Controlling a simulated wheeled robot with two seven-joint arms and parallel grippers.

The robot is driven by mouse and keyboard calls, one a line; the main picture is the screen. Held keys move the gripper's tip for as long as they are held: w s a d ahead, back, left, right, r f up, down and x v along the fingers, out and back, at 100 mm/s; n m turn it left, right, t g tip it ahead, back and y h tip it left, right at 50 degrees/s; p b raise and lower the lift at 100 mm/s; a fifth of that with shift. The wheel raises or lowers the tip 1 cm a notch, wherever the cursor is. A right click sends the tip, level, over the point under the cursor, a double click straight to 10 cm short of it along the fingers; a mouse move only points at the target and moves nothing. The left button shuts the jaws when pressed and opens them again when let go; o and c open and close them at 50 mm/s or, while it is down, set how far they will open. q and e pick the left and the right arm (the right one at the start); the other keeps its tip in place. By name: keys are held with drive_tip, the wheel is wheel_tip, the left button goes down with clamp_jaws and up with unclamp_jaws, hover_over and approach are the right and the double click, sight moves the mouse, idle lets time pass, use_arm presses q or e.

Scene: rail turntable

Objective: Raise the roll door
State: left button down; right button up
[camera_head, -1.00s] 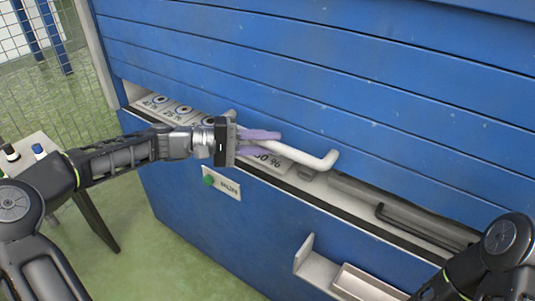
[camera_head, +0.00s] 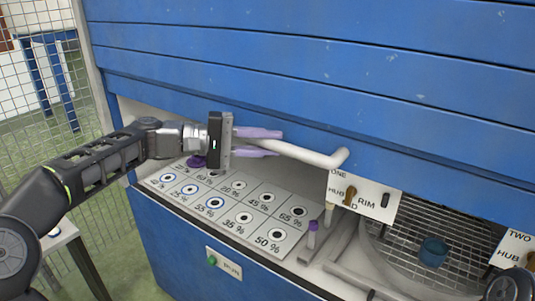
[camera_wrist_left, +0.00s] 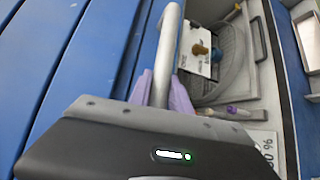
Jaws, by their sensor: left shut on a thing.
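The blue slatted roll door (camera_head: 300,60) is partly raised, with an open gap below its lower edge. Its white bar handle (camera_head: 310,154) runs along the lower part of the door. My left gripper (camera_head: 262,143) is shut on the handle near its left end, with purple fingers above and below it. In the left wrist view the handle (camera_wrist_left: 166,50) passes between the purple fingers (camera_wrist_left: 163,90). The handle's left end is hidden by the gripper. Only a dark part of my right arm shows at the lower right; its gripper is out of view.
Inside the opening lies a panel of percent-marked holes (camera_head: 232,212). Beside it are a purple-topped marker (camera_head: 312,235), a ONE/RIM/HUB switch plate (camera_head: 364,195), a mesh area with a blue cup (camera_head: 433,250) and a TWO/HUB plate (camera_head: 511,248). A wire fence (camera_head: 45,90) stands at left.

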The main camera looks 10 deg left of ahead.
use_arm(q)
drive_tip(key=shift+r, duration=0.4)
drive_tip(key=c, duration=1.2)
unclamp_jaws()
drive_tip(key=shift+f, duration=0.1)
drive_tip(key=shift+a, duration=0.15)
drive_tip(key=shift+s+a, duration=0.1)
drive_tip(key=shift+a, duration=0.15)
drive_tip(key=b+v, duration=0.2)
drive_tip(key=v, duration=0.4)
drive_tip(key=shift+a, duration=0.1)
drive_tip(key=shift+s+a, duration=0.25)
drive_tip(key=shift+a, duration=0.1)
